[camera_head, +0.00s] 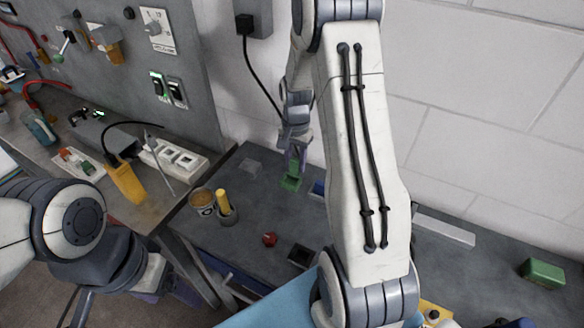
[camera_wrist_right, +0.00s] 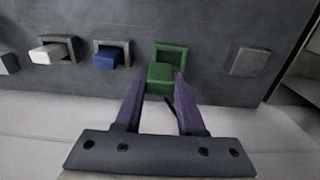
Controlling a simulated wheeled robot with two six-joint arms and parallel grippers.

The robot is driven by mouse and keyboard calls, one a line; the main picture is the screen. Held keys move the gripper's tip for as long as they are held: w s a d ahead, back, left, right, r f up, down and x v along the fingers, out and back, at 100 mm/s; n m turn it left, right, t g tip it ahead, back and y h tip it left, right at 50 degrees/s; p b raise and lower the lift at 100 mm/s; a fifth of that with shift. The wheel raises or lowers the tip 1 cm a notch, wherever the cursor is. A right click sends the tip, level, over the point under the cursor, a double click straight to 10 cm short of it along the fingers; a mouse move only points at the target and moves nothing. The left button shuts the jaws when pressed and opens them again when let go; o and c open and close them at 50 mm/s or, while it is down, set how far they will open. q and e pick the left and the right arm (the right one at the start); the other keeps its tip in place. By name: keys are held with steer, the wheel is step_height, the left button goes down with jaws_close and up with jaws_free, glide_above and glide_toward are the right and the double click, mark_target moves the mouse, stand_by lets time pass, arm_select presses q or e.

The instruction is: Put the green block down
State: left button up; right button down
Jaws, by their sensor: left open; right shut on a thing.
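The green block (camera_wrist_right: 160,78) is between the purple fingers of my right gripper (camera_wrist_right: 158,95) in the right wrist view. A green-rimmed square (camera_wrist_right: 171,50) on the dark bench top lies just beyond it. I cannot tell whether the block touches it. In the head view my right gripper (camera_head: 294,155) points down at the back of the bench, with green (camera_head: 290,182) at its fingertips. My left gripper (camera_head: 112,303) is low at the left, partly hidden by its arm, open and away from the block.
A blue block (camera_wrist_right: 108,58) and a white block (camera_wrist_right: 48,53) sit in square frames beside the green square. A flat grey square (camera_wrist_right: 250,62) is on the other side. A tin (camera_head: 203,203), a yellow-handled item (camera_head: 224,203) and a red ball (camera_head: 269,239) stand nearer on the bench.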

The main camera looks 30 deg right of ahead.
steer(key=shift+w+a+f, duration=0.5)
steer(key=shift+w, duration=0.2)
step_height(320, 180, down, 3)
steer(key=shift+f+p, duration=0.1)
steer(key=shift+p, duration=0.65)
steer(key=shift+f, duration=0.45)
steer(key=shift+f, duration=0.1)
steer(key=c, duration=0.5)
jaws_free()
